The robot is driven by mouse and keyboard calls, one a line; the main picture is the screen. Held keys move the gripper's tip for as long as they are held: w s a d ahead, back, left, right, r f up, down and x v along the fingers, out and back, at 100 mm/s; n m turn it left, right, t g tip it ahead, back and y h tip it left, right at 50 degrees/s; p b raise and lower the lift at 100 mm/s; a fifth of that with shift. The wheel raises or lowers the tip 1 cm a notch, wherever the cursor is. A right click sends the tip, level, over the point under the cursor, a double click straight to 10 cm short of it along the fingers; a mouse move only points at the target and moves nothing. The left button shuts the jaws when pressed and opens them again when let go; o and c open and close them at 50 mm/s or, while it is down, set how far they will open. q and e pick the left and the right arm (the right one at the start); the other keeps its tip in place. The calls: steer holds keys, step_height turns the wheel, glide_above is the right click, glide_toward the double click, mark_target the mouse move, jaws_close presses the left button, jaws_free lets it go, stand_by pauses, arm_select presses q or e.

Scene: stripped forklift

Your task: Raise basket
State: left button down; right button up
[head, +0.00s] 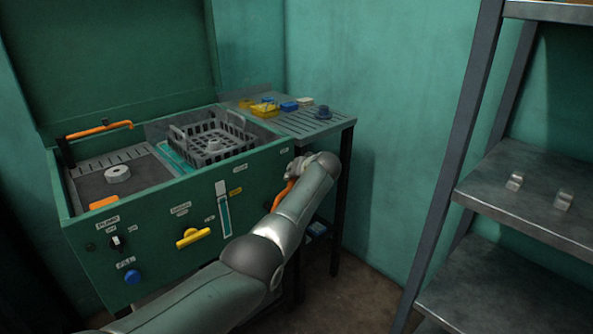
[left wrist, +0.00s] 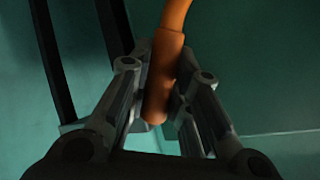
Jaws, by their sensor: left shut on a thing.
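The dark wire basket (head: 240,132) sits in the right part of the open green machine (head: 165,215), with a round grey part (head: 213,145) inside it. An orange handle (head: 282,196) is at the machine's right end, partly hidden by my left arm. My left gripper (head: 303,166) is at that handle. In the left wrist view, my left gripper (left wrist: 160,100) is shut on the orange handle (left wrist: 164,75), whose grip end lies between the fingers. My right gripper is not in view.
A side table (head: 320,125) right of the machine holds a yellow tray (head: 264,109) and small blue parts. The machine's front has a yellow handle (head: 194,237) and a blue knob (head: 132,277). A metal shelf rack (head: 535,190) stands at the right.

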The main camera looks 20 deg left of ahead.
arm_select(q)
steer(key=shift+w+d, duration=0.1)
steer(key=shift+w, duration=0.1)
stand_by(0.4)
steer(key=c, duration=1.3)
jaws_free()
steer(key=shift+w+f, duration=0.1)
steer(key=shift+c, duration=0.2)
steer(key=shift+o, duration=0.2)
